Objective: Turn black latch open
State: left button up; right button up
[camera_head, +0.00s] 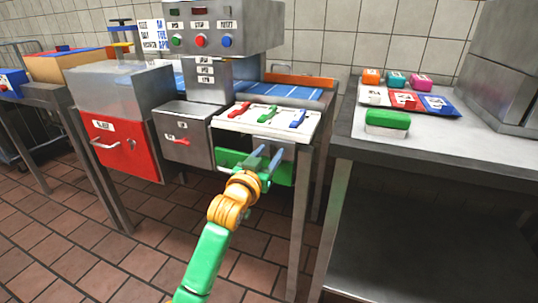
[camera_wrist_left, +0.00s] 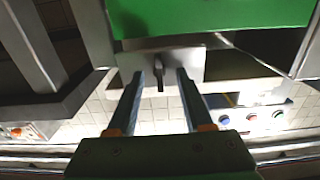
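The black latch (camera_wrist_left: 160,77) shows in the left wrist view as a small dark upright bar on a grey metal plate (camera_wrist_left: 190,62), beside a large green panel (camera_wrist_left: 210,14). My left gripper (camera_wrist_left: 161,82) is open, with the latch between its two fingertips in the picture; a gap shows on each side, and I cannot tell the depth between them. In the head view my left gripper (camera_head: 267,160) is in front of the green panel (camera_head: 232,158), under the white tray. The latch cannot be made out there. My right gripper is not in view.
Above the gripper is a white tray (camera_head: 250,127) with red, green and blue handles. A metal box with a red front (camera_head: 125,150) is at left. The tiled floor is clear at lower left.

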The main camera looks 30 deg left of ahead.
pick_arm(q)
grip_shut()
